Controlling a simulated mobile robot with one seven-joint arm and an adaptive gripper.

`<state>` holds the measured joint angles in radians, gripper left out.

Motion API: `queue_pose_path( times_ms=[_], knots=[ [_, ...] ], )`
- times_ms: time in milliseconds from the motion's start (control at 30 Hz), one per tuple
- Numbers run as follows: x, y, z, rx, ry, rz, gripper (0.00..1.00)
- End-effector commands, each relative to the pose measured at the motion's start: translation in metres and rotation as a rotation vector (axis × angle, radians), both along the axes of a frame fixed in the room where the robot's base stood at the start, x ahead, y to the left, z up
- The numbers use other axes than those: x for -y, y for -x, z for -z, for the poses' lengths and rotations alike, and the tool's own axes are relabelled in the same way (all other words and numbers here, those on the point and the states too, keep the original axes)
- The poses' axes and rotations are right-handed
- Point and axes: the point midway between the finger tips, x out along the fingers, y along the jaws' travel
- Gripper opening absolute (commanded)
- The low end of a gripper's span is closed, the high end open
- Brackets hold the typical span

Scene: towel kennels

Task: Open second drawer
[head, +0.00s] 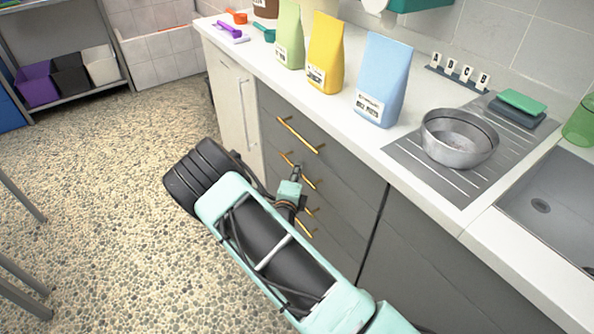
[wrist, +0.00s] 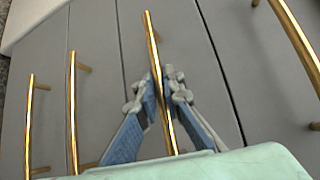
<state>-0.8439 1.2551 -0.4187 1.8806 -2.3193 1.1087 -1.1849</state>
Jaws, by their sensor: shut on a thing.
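The grey drawer stack (head: 338,182) stands under the counter, with several brass bar handles one above another. The top handle (head: 300,135) is clear of my gripper. My gripper (head: 296,173) is at the second handle down (head: 309,183), which my arm partly covers in the head view. In the wrist view my gripper (wrist: 162,82) has its two blue-grey fingers on either side of the second handle (wrist: 151,38), shut on it. The second drawer's front (wrist: 172,30) looks flush with its neighbours. My arm hides part of the lower drawers.
The counter holds green, yellow and blue bags (head: 385,80) and a metal bowl (head: 458,137) near the sink (head: 560,205). A pale cabinet (head: 232,105) is left of the drawers. Open pebbled floor (head: 90,220) lies left of my arm. Other handles (wrist: 72,110) flank the held one.

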Motion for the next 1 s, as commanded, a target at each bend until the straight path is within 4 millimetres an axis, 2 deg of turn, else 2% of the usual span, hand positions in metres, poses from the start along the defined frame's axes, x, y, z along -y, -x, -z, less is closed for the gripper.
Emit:
queue_pose_path(
  times_ms=[267, 467, 1000],
  knots=[
    [-0.006, 0.004, 0.000, -0.001, -0.001, -0.001, 0.00],
    [-0.030, 0.019, -0.001, -0.001, -0.001, -0.005, 0.00],
    [-0.149, 0.100, 0.000, -0.002, -0.002, -0.007, 0.00]
  ],
)
